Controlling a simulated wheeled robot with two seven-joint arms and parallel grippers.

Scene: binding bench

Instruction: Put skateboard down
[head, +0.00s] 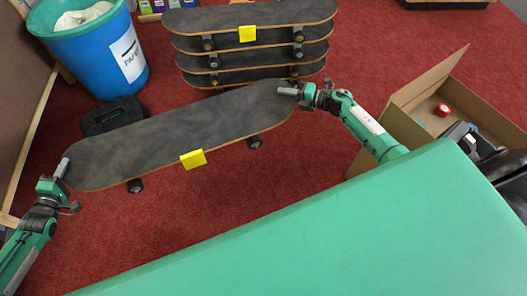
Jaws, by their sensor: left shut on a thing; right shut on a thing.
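A skateboard (180,142) with a dark grey deck is held between my two grippers, deck side up, with two dark wheels showing along its near edge. A yellow tag (193,159) is on its near edge. My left gripper (63,168) is shut on the board's left end. My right gripper (290,91) is shut on its right end. The board slants up to the right in the picture. I cannot tell how far above the red carpet it is. A stack of several similar skateboards (250,17) stands behind it, the top one with a yellow tag (247,34).
A blue paper bin (92,50) stands at the back left, with a black object (112,115) in front of it. An open cardboard box (423,89) holding a red roll (442,110) is at the right. Red carpet (215,195) shows clear in front of the board.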

